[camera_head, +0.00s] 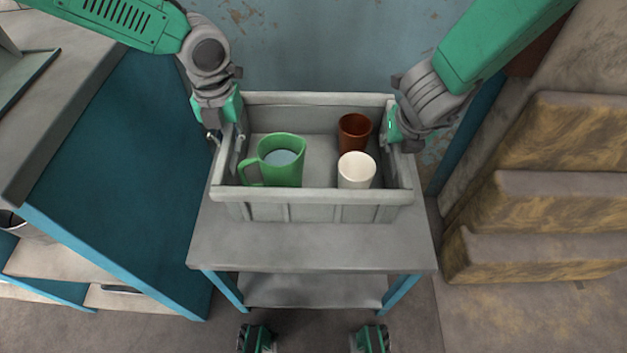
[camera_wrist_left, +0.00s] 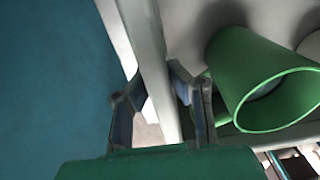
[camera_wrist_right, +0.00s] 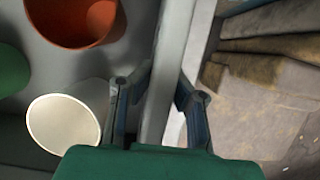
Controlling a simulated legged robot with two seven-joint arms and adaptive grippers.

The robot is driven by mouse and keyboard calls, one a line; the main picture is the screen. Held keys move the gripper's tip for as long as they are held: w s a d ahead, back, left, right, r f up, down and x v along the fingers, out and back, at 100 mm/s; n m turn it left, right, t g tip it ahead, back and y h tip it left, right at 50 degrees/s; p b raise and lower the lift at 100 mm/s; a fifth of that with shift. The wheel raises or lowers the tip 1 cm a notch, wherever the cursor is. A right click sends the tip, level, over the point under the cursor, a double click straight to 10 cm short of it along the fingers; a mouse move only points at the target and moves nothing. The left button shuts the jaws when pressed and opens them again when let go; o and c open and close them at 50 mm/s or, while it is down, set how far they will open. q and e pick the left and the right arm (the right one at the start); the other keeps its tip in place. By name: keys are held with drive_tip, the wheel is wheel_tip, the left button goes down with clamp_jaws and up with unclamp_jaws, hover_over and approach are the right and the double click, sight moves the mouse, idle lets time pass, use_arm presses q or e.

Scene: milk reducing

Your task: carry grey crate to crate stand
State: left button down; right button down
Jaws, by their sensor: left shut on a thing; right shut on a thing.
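The grey crate (camera_head: 310,197) is upright over the grey top of a small table with blue legs (camera_head: 310,248); whether it touches the top I cannot tell. Inside it stand a green jug (camera_head: 283,165) with pale liquid, a brown cup (camera_head: 354,131) and a white cup (camera_head: 356,170). My left gripper (camera_head: 222,133) is shut on the crate's left wall, which runs between its fingers in the left wrist view (camera_wrist_left: 160,100). My right gripper (camera_head: 396,138) is shut on the crate's right wall, also between the fingers in the right wrist view (camera_wrist_right: 160,100). I cannot tell which table is the crate stand.
A blue-sided bench (camera_head: 110,170) with a grey top stands close on the left. Stacked brown-and-grey blocks (camera_head: 540,215) stand on the right. The table has a lower grey shelf (camera_head: 312,290).

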use_arm(q)
drive_tip(key=shift+a+f+b, duration=0.2)
drive_tip(key=shift+f+b, duration=0.25)
drive_tip(key=shift+f, duration=0.15)
use_arm(e)
drive_tip(key=shift+a+f, duration=0.3)
drive_tip(key=shift+f, duration=0.15)
use_arm(q)
drive_tip(key=c, duration=1.6)
unclamp_jaws()
drive_tip(key=shift+c, duration=0.2)
use_arm(e)
drive_tip(key=c, duration=1.7)
unclamp_jaws()
use_arm(q)
drive_tip(key=shift+o, duration=0.4)
drive_tip(key=shift+d+r, duration=0.15)
drive_tip(key=shift+d, duration=0.35)
use_arm(e)
drive_tip(key=shift+o, duration=0.5)
drive_tip(key=shift+d, duration=0.55)
use_arm(q)
drive_tip(key=shift+a, duration=0.1)
use_arm(e)
drive_tip(key=shift+a, duration=0.1)
